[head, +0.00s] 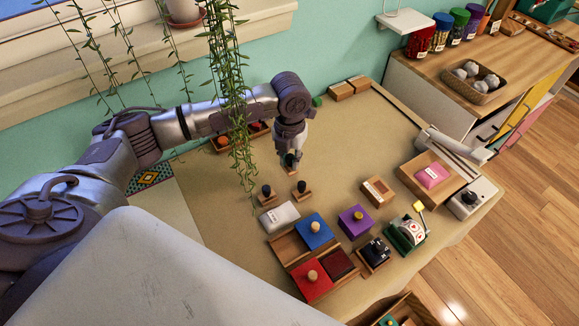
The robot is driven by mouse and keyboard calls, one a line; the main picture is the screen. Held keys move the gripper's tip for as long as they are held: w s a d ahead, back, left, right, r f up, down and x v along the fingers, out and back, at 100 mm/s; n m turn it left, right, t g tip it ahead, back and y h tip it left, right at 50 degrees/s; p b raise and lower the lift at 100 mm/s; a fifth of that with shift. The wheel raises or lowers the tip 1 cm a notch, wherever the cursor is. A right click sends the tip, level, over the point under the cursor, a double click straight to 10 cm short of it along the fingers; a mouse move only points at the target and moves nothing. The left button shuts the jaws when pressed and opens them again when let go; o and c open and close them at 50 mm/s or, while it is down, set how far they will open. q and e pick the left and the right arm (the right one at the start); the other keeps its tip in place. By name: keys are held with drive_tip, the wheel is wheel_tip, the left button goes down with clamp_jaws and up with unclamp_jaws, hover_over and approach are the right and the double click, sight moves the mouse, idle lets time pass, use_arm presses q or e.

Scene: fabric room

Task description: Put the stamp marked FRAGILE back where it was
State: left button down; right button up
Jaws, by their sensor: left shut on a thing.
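My left gripper (290,153) reaches down over the table (345,155) and is shut on a small wooden stamp (291,170). The fingers hide much of it, and I cannot tell whether it touches the table. Two stamps with dark knobs and wooden bases stand just in front: one at the left (267,195), one at the right (303,191). No FRAGILE marking is readable at this size. My right gripper is not in view.
A white block (280,217), a blue box (314,232), a red box (312,281) and a purple box (355,221) stand toward the front. A pink block in a wooden tray (408,168) is at right. Hanging plant strands (240,135) cross before my left arm. The table's middle is clear.

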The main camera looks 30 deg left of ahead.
sight(290, 165)
use_arm(q)
drive_tip(key=shift+f, duration=1.95)
drive_tip(key=shift+f, duration=0.2)
drive_tip(key=c, duration=1)
unclamp_jaws()
wheel_tip(290, 165, up, 12)
drive_tip(key=shift+r, duration=0.2)
